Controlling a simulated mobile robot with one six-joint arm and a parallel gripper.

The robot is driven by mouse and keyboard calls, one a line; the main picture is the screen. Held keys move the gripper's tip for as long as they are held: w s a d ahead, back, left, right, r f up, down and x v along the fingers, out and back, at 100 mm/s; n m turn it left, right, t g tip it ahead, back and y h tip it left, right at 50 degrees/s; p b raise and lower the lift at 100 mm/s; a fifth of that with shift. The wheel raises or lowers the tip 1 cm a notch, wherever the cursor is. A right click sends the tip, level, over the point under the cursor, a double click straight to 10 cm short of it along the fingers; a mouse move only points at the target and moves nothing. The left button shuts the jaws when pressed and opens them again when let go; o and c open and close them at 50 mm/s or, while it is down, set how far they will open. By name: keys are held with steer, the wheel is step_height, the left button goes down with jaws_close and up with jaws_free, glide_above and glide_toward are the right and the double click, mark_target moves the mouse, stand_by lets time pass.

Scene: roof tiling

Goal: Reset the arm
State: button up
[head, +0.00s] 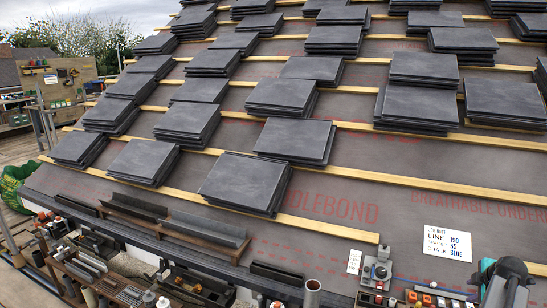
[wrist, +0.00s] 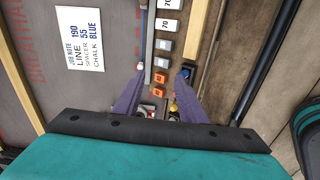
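My gripper (wrist: 163,72) shows in the wrist view with its two purple-grey fingers spread apart. I see nothing held between them. The fingers hang over a row of small grey blocks (wrist: 164,45) and orange blocks (wrist: 160,77), apparently above them; I cannot tell if they touch anything. In the head view a teal and dark part of my arm (head: 508,282) shows at the lower right corner; the fingertips are not visible there.
A job note (head: 447,243) reading line 190, spacer 55, chalk blue lies on the underlay left of my gripper. Stacks of dark slates (head: 247,182) rest along wooden battens (head: 330,228) up the roof. Tools and trays (head: 95,262) line the lower edge.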

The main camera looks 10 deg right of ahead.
steer(key=w+a+f+m+g+y, duration=0.15)
steer(key=w+a+f, duration=0.25)
steer(key=a+f, duration=0.45)
steer(key=w+a+f+m+y, duration=0.15)
steer(key=w+a+f, duration=0.35)
steer(key=a, duration=0.7)
steer(key=s+a+f+m+g+y, duration=0.1)
steer(key=a+f, duration=0.5)
steer(key=a, duration=0.3)
steer(key=s+a+f+m+g+y, duration=0.1)
steer(key=s+a+f+g, duration=0.1)
steer(key=a+f, duration=0.55)
steer(key=s+a+f+m+g+p, duration=0.1)
steer(key=s+a+f, duration=0.4)
steer(key=s+a, duration=0.6)
steer(key=s+a+f+m+g+h, duration=0.1)
steer(key=s+a+f+m+g, duration=0.3)
steer(key=s+a, duration=0.7)
steer(key=a+f+g, duration=0.1)
steer(key=a, duration=0.4)
steer(key=shift+s+a+p, duration=0.15)
steer(key=shift+s+p, duration=0.25)
steer(key=shift+r, duration=0.1)
